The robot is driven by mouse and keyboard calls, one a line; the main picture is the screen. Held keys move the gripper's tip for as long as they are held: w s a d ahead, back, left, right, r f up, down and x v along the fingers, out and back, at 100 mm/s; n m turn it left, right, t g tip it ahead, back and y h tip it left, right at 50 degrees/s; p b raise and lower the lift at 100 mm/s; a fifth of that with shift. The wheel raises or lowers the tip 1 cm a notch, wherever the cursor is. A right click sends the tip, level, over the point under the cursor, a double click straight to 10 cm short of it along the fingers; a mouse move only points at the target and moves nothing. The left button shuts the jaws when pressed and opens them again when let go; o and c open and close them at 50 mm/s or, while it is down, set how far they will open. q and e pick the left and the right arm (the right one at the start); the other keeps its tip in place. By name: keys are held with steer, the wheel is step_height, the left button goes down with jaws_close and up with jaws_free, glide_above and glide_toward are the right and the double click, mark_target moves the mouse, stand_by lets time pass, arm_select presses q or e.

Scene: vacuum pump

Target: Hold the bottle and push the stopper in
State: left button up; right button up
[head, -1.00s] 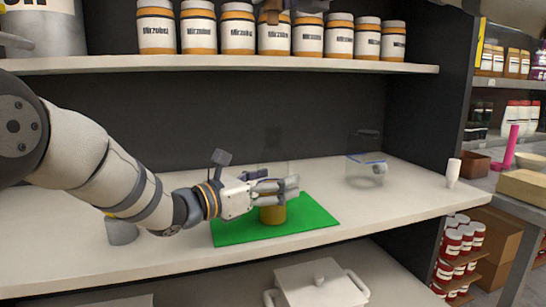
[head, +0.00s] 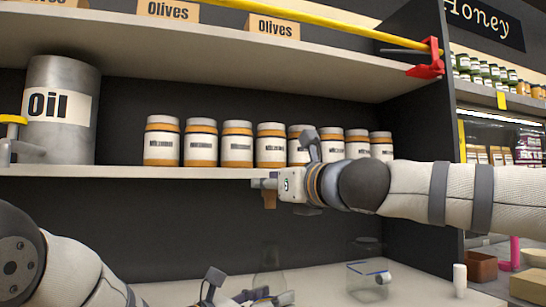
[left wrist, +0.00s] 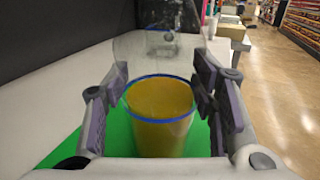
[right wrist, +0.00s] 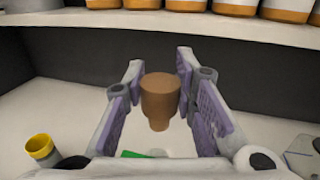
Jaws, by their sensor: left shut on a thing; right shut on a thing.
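The bottle is clear glass with yellow liquid low in it. Its faint upper part (head: 268,259) shows in the head view, and its yellow lower part (left wrist: 160,115) in the left wrist view. My left gripper (head: 282,297) is shut around the bottle, which stands upright; the head view cuts off its lower part. The stopper is a brown tapered cork, narrow end down, seen in the head view (head: 270,201) and the right wrist view (right wrist: 160,100). My right gripper (head: 262,184) is shut on it, above the bottle and apart from it.
A shelf board (head: 110,171) with several jars (head: 237,145) and an oil can (head: 60,110) lies behind my right gripper. A clear container with a blue line (head: 369,268) and a small white bottle (head: 459,279) stand to the right. A green mat (left wrist: 110,145) lies under the bottle.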

steer(key=shift+s+f, duration=0.1)
steer(key=shift+f, duration=0.1)
steer(key=shift+f, duration=2.4)
steer(key=shift+f, duration=0.45)
steer(key=shift+f, duration=0.45)
steer(key=shift+f, duration=0.9)
stand_by(0.3)
steer(key=o, duration=0.9)
